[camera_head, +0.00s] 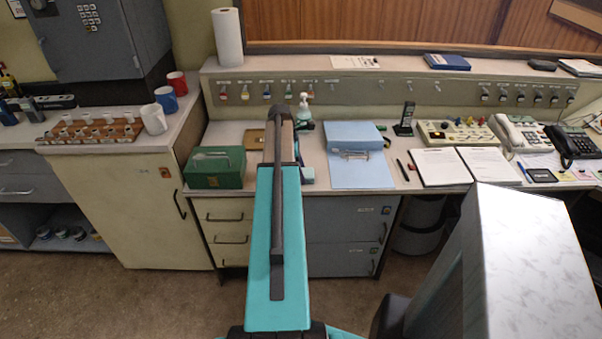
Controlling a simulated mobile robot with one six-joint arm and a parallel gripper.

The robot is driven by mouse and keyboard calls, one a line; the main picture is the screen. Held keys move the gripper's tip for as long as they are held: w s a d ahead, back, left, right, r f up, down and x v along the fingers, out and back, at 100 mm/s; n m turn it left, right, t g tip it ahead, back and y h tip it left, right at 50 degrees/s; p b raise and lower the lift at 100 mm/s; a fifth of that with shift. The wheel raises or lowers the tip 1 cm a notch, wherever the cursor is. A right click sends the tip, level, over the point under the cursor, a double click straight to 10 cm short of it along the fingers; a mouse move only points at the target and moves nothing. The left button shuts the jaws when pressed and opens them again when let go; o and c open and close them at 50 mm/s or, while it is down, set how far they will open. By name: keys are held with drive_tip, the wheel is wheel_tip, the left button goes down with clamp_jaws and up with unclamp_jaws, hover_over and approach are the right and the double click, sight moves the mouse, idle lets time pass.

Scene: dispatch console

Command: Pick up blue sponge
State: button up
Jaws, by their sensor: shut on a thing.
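My teal arm reaches forward over the desk and covers most of my gripper (299,157). Only a narrow dark part of the gripper shows at the arm's right edge. A small blue block (308,175), which looks like the blue sponge, shows just right of the arm near the desk's front edge. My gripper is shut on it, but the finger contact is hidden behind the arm. I cannot tell whether the block is clear of the desk top.
A green box (214,167) stands left of the arm, and a blue binder (354,135) lies right of it. A soap dispenser (304,112) stands behind. Papers (438,167), a handset (405,120) and telephones (521,132) fill the right side. Mugs (153,119) stand at left.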

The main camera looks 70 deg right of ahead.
sight(304, 172)
drive_tip(key=shift+r+b, duration=0.45)
drive_tip(key=shift+r, duration=1.1)
drive_tip(key=w+a+r+b, duration=0.1)
drive_tip(key=a+r+b, duration=0.1)
drive_tip(key=a, duration=1.4)
drive_tip(key=shift+w+b, duration=0.3)
drive_tip(key=shift+w, duration=0.1)
drive_tip(key=shift+r, duration=0.1)
drive_tip(key=o, duration=0.5)
drive_tip(key=c, duration=0.3)
drive_tip(key=shift+w, duration=0.1)
